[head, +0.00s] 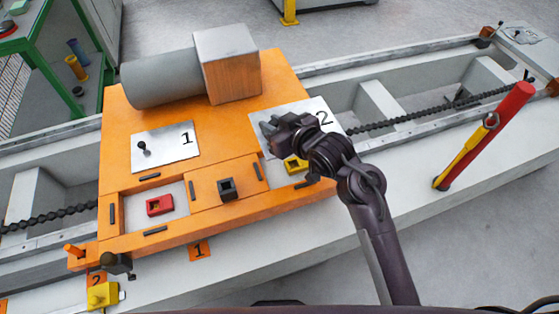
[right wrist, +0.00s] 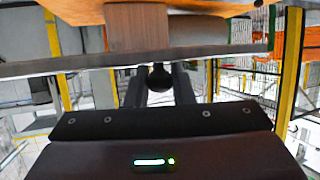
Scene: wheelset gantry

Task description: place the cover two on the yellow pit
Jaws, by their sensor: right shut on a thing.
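Cover two (head: 325,107), a pale metal plate marked 2, is at the right part of the orange fixture. My right gripper (head: 270,127) is shut on its knob. In the right wrist view, the dark round knob (right wrist: 160,76) sits between my fingers (right wrist: 160,84), and the plate (right wrist: 75,67) shows nearly edge-on, apparently apart from the orange surface. The yellow pit (head: 293,165) shows just below the plate in the head view, partly hidden by my gripper and arm. My left gripper is not in view.
Cover one (head: 175,151) lies on the orange fixture (head: 120,180), behind the recess with the red square piece (head: 160,205). A grey cylinder (head: 160,80) and an orange block (head: 234,80) stand at the back. A red and yellow tool (head: 485,135) is at right.

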